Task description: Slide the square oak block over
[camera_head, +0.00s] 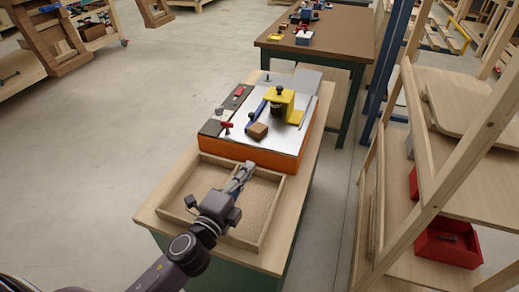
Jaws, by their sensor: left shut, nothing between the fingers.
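The square oak block (258,131) is a small brown block. It lies on the light metal top of an orange-sided fixture (262,158), towards its front. A blue bar (256,112) lies just behind and left of the block, and a yellow clamp-like part (285,103) stands behind it. My left gripper (247,166) is shut and empty. It is in front of the fixture, over the far part of a shallow wooden tray, short of the block and apart from it. My right gripper is not in view.
The shallow wooden tray (275,205) lies on the near end of the bench. Red-handled parts (226,126) sit on the fixture's left side. A wooden rack with a red bin (447,245) stands to the right. Open floor (95,170) lies to the left.

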